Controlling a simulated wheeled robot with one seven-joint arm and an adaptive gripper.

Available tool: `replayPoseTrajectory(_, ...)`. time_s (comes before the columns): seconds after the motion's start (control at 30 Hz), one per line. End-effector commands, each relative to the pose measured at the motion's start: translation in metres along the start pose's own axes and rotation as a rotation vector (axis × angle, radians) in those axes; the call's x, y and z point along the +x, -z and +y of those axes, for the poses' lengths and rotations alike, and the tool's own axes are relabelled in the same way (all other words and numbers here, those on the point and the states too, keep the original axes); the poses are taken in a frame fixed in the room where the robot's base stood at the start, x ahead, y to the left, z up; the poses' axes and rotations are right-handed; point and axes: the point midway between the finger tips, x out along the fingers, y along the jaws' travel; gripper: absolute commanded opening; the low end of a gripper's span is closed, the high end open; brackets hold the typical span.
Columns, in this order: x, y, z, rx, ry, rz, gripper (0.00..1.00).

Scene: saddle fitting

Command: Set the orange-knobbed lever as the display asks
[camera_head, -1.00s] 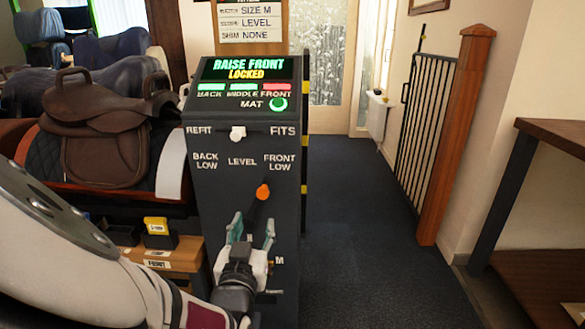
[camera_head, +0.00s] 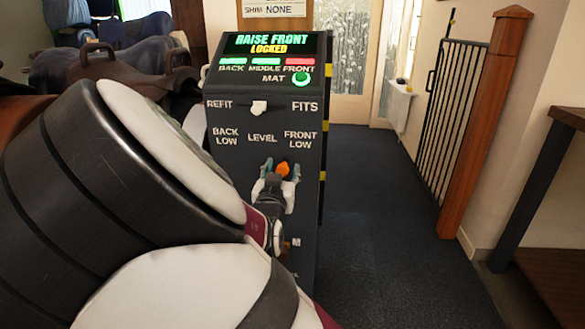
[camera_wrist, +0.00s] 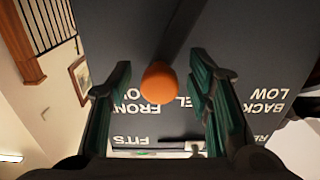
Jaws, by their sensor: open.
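The lever's orange knob (camera_head: 283,169) is on the front of the dark console, below the labels BACK LOW, LEVEL and FRONT LOW, and nearest under FRONT LOW. My gripper (camera_head: 278,166) is open, with its fingers around the knob's sides. In the wrist view the knob (camera_wrist: 159,84) sits between the two green-padded fingers (camera_wrist: 155,100), with gaps on both sides. The display (camera_head: 264,44) reads RAISE FRONT, LOCKED. Below it, BACK and MIDDLE bars are green and the FRONT bar (camera_head: 299,61) is red. A green ring light (camera_head: 301,79) shows beside MAT.
A white switch (camera_head: 259,107) sits between REFIT and FITS. My arm covers the lower left. A brown saddle (camera_head: 125,72) stands behind on the left. A gate with a wooden post (camera_head: 485,120) and a wooden table (camera_head: 565,118) are on the right. The floor (camera_head: 385,230) between is clear.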

Motion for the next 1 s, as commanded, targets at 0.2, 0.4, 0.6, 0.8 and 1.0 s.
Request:
replayPoseTrajectory(0.2,0.001,0.000,0.000,0.000,0.000,0.000,0.46)
replayPoseTrajectory(0.4,0.000,0.000,0.000,0.000,0.000,0.000,0.06)
replayPoseTrajectory(0.6,0.000,0.000,0.000,-0.001,0.000,0.000,0.00)
replayPoseTrajectory(0.8,0.001,0.006,-0.008,-0.059,0.001,0.000,0.00)
replayPoseTrajectory(1.0,0.000,0.013,-0.025,-0.178,0.003,0.000,0.00)
